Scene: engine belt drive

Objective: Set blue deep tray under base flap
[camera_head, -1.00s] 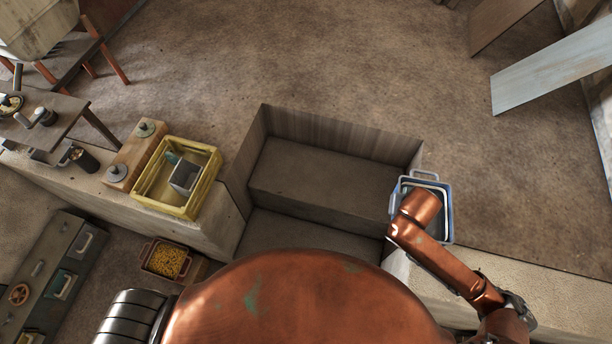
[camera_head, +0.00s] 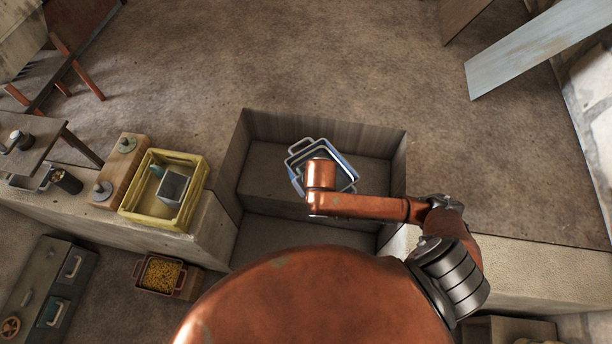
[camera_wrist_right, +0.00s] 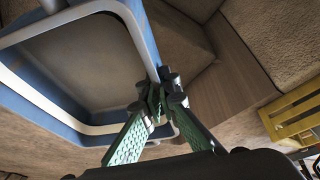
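The blue deep tray (camera_head: 346,172), blue outside with a pale rim and a grey inside, hangs over the stepped recess in the head view. My right arm link covers part of it there and hides my right gripper. In the right wrist view the tray (camera_wrist_right: 75,65) fills the upper left. My right gripper (camera_wrist_right: 158,105), with green fingers, is shut on the tray's near right edge. My left gripper is not in view. I cannot make out a base flap.
The recess (camera_head: 270,170) has a wooden back wall and a concrete step. Left of it, a yellow crate (camera_head: 130,213) holding a grey box stands on a ledge. A small bin of yellow bits (camera_head: 160,273) sits lower left. Open floor lies beyond the recess.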

